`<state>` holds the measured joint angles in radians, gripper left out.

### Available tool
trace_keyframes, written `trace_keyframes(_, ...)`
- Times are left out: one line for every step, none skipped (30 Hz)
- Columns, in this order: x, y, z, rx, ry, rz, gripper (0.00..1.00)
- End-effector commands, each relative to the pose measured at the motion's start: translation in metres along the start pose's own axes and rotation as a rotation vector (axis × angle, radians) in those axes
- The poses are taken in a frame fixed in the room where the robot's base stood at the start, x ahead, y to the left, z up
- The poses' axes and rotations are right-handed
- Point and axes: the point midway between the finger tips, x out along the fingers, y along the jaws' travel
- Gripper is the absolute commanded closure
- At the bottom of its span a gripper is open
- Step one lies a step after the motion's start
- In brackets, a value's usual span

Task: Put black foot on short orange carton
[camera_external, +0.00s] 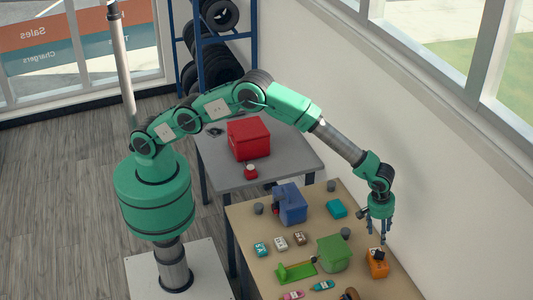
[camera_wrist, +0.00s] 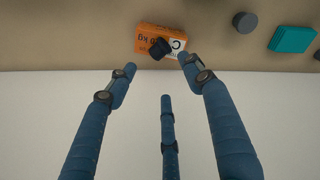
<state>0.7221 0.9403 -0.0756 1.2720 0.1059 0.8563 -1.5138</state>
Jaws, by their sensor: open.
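The short orange carton (camera_external: 377,268) stands near the right edge of the tan table, by the wall. It also shows at the top of the wrist view (camera_wrist: 146,40), with a white label end. A small black foot (camera_external: 379,254) appears to rest on top of the carton; in the wrist view the black foot (camera_wrist: 160,48) overlaps the carton's middle. My gripper (camera_external: 381,232) is above and slightly behind the carton, pointing down. Its three blue fingers (camera_wrist: 158,76) are spread and empty, apart from the foot and carton.
Grey cylinders (camera_external: 345,232), a teal box (camera_external: 336,208), a blue bin-like object (camera_external: 291,204), and a green box (camera_external: 333,253) stand on the table (camera_external: 240,226). Small cartons and bottles lie nearer the front. A red box (camera_external: 248,139) is on the grey table. The white wall (camera_external: 425,170) is close to my gripper.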

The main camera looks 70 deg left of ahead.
Motion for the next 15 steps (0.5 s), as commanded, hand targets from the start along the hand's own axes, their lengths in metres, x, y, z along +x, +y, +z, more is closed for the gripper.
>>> trace_keyframes(-0.004, -0.001, -0.003, 0.001, 0.000, 0.002, 0.49)
trace_keyframes(-0.006, -0.001, -0.005, 0.002, 0.001, 0.003, 0.49)
trace_keyframes(-0.011, -0.002, -0.008, 0.005, 0.001, 0.005, 0.49)
trace_keyframes(-0.015, -0.003, -0.011, 0.007, 0.002, 0.006, 0.49)
trace_keyframes(-0.019, -0.005, -0.015, 0.009, 0.002, 0.008, 0.49)
trace_keyframes(-0.026, -0.007, -0.020, 0.014, 0.003, 0.010, 0.49)
trace_keyframes(-0.033, -0.009, -0.024, 0.019, 0.003, 0.012, 0.49)
trace_keyframes(-0.039, -0.012, -0.029, 0.023, 0.004, 0.013, 0.49)
trace_keyframes(-0.050, -0.015, -0.036, 0.030, 0.005, 0.017, 0.49)
trace_keyframes(-0.057, -0.019, -0.043, 0.036, 0.006, 0.019, 0.49)
trace_keyframes(-0.066, -0.023, -0.049, 0.041, 0.007, 0.022, 0.49)
trace_keyframes(-0.078, -0.029, -0.057, 0.052, 0.008, 0.025, 0.49)
trace_keyframes(-0.087, -0.033, -0.064, 0.058, 0.010, 0.028, 0.49)
trace_keyframes(-0.097, -0.038, -0.071, 0.066, 0.011, 0.031, 0.49)
trace_keyframes(-0.109, -0.045, -0.080, 0.076, 0.013, 0.034, 0.49)
